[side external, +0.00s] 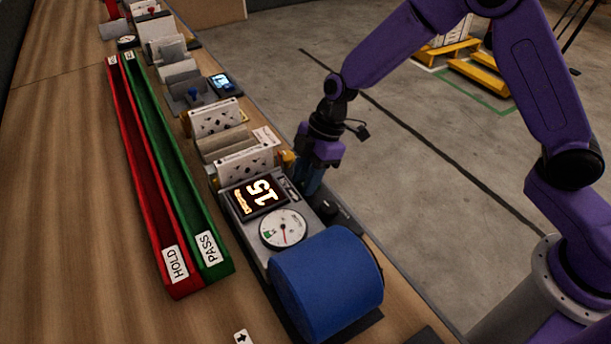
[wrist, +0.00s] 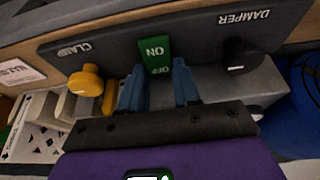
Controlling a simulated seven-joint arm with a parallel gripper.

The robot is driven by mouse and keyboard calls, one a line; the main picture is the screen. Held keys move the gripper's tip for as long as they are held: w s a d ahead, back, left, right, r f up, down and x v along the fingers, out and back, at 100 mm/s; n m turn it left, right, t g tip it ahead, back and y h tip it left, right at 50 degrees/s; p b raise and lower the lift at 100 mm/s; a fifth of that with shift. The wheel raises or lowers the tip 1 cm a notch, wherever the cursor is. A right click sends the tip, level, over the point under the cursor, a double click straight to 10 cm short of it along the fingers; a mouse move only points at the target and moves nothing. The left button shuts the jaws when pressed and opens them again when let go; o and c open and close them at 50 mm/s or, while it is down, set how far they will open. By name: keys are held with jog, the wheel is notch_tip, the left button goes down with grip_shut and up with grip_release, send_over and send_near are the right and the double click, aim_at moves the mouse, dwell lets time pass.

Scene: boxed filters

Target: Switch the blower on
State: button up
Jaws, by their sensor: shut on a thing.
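The blower's switch (wrist: 155,50) is a green rocker marked ON and OFF on a dark panel (wrist: 210,38) in the wrist view. My gripper (wrist: 157,82) has its two blue fingers at either side of the switch, shut on it. Which way the rocker is tipped I cannot tell. In the side view my gripper (side external: 310,186) reaches down at the right side of the grey blower unit (side external: 250,232), hiding the switch. The unit has a lit display (side external: 259,196) reading 15, a round dial (side external: 283,229) and a blue drum (side external: 325,283) at its near end.
Red HOLD (side external: 150,200) and green PASS (side external: 185,195) troughs lie left on the bench. Several filter cards (side external: 217,118) stand behind the unit. Bare bench (side external: 70,230) lies left.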

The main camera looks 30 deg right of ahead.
jog(key=o, duration=1.1)
jog(key=shift+c, duration=0.2)
jog(key=v, duration=1.7)
jog(key=shift+r, duration=0.25)
